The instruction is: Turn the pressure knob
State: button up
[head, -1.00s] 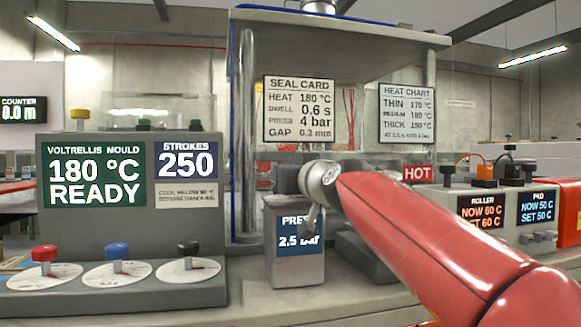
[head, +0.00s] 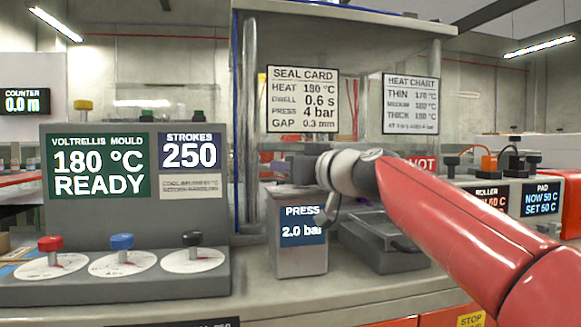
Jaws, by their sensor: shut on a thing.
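The grey pressure box (head: 300,258) stands on the bench in front of the press. Its blue display (head: 303,228) reads PRESS 2.0 bar, its right end partly covered by my wrist. My gripper (head: 292,180), small and dark, is over the top of this box at the end of my red arm. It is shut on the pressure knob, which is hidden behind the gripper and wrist. The seal card (head: 301,99) behind reads heat 180 °C, dwell 0.6 s, press 4 bar, gap 0.3 mm.
A low grey unit (head: 375,250) stands right of the pressure box. Roller and pad displays (head: 541,198) are at the right.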

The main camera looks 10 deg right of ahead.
jog(key=shift+f, duration=0.1)
jog(key=o, duration=1)
jog(key=shift+c, duration=0.2)
jog(key=shift+s+d, duration=0.3)
jog(key=shift+s, duration=0.15)
jog(key=b+v, duration=0.2)
jog(key=v, duration=0.4)
jog(key=shift+s, duration=0.35)
jog(key=shift+s+d, duration=0.1)
